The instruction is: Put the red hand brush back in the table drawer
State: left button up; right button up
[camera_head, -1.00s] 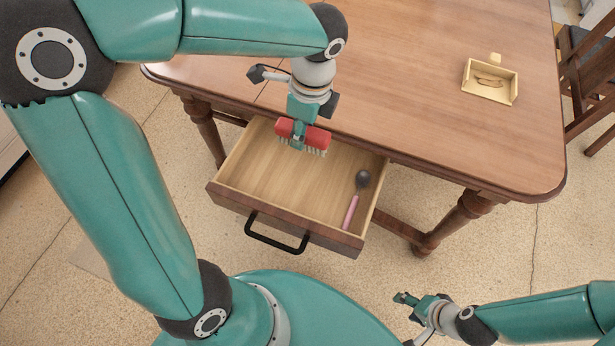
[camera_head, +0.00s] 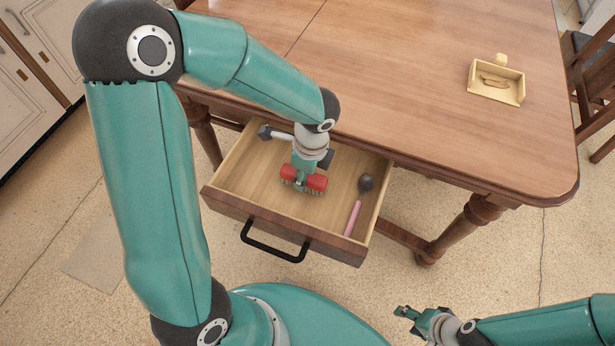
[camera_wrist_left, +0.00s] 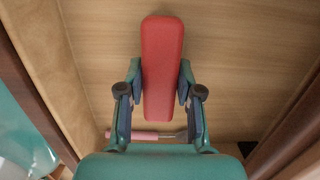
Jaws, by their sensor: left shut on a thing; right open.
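The red hand brush (camera_head: 315,182) is held by my left gripper (camera_head: 301,179), which is shut on it from above. The brush is inside the outline of the open table drawer (camera_head: 260,182), bristles down. I cannot tell whether the bristles touch the drawer floor. In the left wrist view the red back of the brush (camera_wrist_left: 162,70) lies between the two fingers of the left gripper (camera_wrist_left: 160,95). My right gripper (camera_head: 412,316) is open and empty at the lower right, away from the table.
A spoon-like utensil with a pink handle (camera_head: 353,217) lies in the right part of the drawer. A small yellow tray (camera_head: 507,96) with something in it sits on the wooden table (camera_head: 410,70). A chair (camera_head: 590,85) stands at the right.

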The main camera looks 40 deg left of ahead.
pick_arm(q)
jog(key=o, duration=1.1)
jog(key=shift+r, duration=0.4)
jog(key=r+p, duration=0.1)
jog(key=r, duration=0.2)
jog(key=d+r+p, duration=0.1)
jog(key=r, duration=0.3)
jog(key=r+p, duration=0.1)
jog(key=r, duration=0.3)
jog(key=shift+w+d+r, duration=0.15)
jog(key=shift+d, duration=0.1)
